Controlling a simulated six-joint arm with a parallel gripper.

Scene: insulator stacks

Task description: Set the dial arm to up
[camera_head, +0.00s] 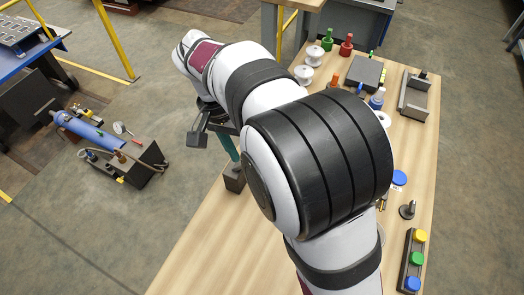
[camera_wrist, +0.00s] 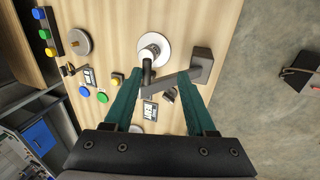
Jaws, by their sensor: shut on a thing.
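In the wrist view, the dial arm (camera_wrist: 172,82) is a grey bar that runs to a square grey block (camera_wrist: 203,64) at its right. My gripper (camera_wrist: 160,84) has its two teal fingers on either side of the bar and is shut on it. A white disc (camera_wrist: 155,43) with a dark post sits just beyond the fingers. Small printed labels lie around it, too small to read surely. In the head view, my arm hides most of the dial. One teal finger (camera_head: 228,147) and a dark block (camera_head: 234,179) show at the table's left edge.
The wooden table (camera_head: 210,255) holds a row of coloured buttons (camera_head: 414,262), white insulators (camera_head: 314,55), coloured bottles and a grey tray (camera_head: 413,97). Its front left is clear. A blue cylinder machine (camera_head: 85,130) stands on the floor at left.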

